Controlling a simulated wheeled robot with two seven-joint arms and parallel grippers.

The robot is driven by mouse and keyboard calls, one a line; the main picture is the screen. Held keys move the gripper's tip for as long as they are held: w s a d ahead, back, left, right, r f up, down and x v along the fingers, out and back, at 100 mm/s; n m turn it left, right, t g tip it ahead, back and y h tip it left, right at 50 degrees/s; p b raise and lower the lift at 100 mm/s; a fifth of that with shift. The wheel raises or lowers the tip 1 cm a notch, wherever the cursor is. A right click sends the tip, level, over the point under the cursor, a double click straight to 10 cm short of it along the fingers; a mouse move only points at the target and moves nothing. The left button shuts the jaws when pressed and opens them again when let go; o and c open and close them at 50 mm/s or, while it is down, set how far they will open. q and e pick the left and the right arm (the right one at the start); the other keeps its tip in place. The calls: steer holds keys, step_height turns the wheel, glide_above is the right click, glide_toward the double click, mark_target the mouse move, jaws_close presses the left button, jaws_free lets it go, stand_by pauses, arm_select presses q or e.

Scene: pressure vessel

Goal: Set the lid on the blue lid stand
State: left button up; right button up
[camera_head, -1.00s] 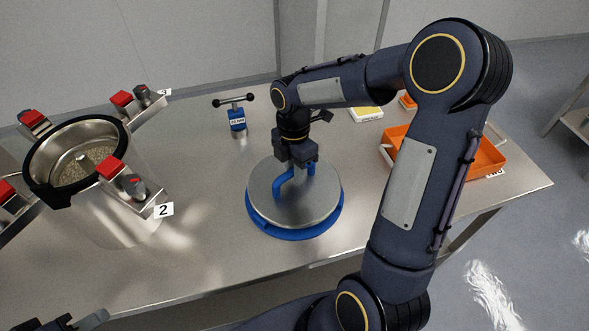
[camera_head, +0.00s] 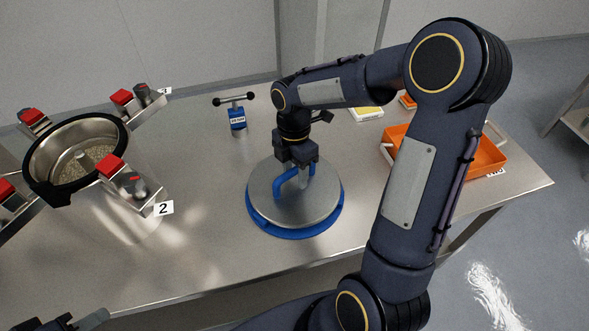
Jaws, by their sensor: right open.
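The lid (camera_head: 265,199) is a round grey metal disc with a blue handle (camera_head: 285,186) on top. It lies flat on the blue lid stand (camera_head: 290,233), whose blue rim shows around its front and sides. My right gripper (camera_head: 300,170) is just above the lid at the handle and is open, with its fingers about the handle; the arm hides part of them. I cannot tell whether the fingers touch the handle. Part of my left gripper (camera_head: 75,322) shows at the bottom left edge, away from the lid.
The open pressure vessel (camera_head: 75,160) with red-topped clamps (camera_head: 112,166) stands at the left. A blue tool with a black T-bar (camera_head: 237,118) stands behind the lid. An orange tray (camera_head: 485,158) and a yellow-white box (camera_head: 367,113) are at the right. The table front is clear.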

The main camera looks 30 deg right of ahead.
steer(key=r, duration=0.4)
steer(key=w+r, duration=0.1)
steer(key=r, duration=0.2)
steer(key=shift+w+d, duration=0.1)
steer(key=shift+d, duration=0.1)
steer(key=shift+r, duration=0.55)
